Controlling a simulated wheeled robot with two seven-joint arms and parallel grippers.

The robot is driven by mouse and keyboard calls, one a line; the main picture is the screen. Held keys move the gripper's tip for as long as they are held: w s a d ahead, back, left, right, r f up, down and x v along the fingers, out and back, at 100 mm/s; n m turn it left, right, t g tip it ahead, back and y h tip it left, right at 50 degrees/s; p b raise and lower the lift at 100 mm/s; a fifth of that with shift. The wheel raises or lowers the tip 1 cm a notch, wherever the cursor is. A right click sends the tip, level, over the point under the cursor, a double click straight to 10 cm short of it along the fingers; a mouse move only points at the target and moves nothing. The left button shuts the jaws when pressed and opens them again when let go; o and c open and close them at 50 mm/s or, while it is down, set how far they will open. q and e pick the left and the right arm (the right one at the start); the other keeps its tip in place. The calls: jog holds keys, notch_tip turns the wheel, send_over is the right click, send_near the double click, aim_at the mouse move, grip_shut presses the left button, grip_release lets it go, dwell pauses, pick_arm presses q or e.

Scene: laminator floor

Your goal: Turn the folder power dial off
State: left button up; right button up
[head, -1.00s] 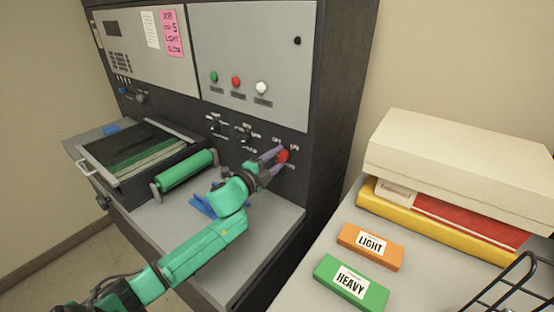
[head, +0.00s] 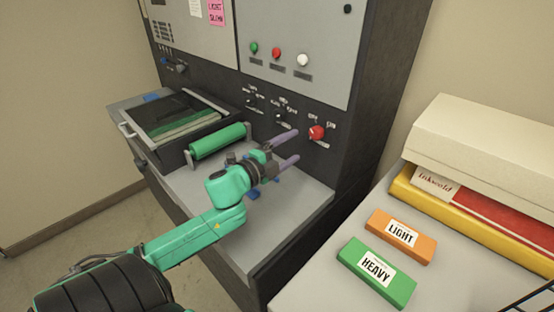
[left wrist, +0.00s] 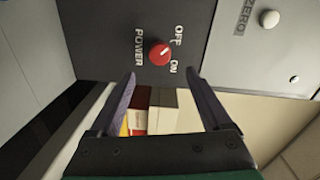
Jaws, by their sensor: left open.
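The red folder power dial (head: 317,132) is on the dark front panel of the machine, at its right end. In the left wrist view the dial (left wrist: 160,53) sits beside the labels POWER, OFF and ON, and its small white mark appears to point toward OFF. My left gripper (head: 298,146) is open and empty, apart from the dial, to its left and slightly below in the head view. In the left wrist view its fingers (left wrist: 163,78) are spread, with the dial ahead of the gap between them. My right gripper is not in view.
Green, red and white buttons (head: 276,54) are above on the grey panel. Black dials (head: 280,116) are left of the red one. A green roller (head: 217,140) is behind my left arm. A side table holds an orange LIGHT block (head: 401,236) and a green HEAVY block (head: 377,272).

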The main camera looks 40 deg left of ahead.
pick_arm(q)
jog(key=s, duration=0.5)
jog(key=shift+s+a, duration=0.2)
jog(key=shift+a, duration=0.2)
jog(key=shift+r, duration=0.15)
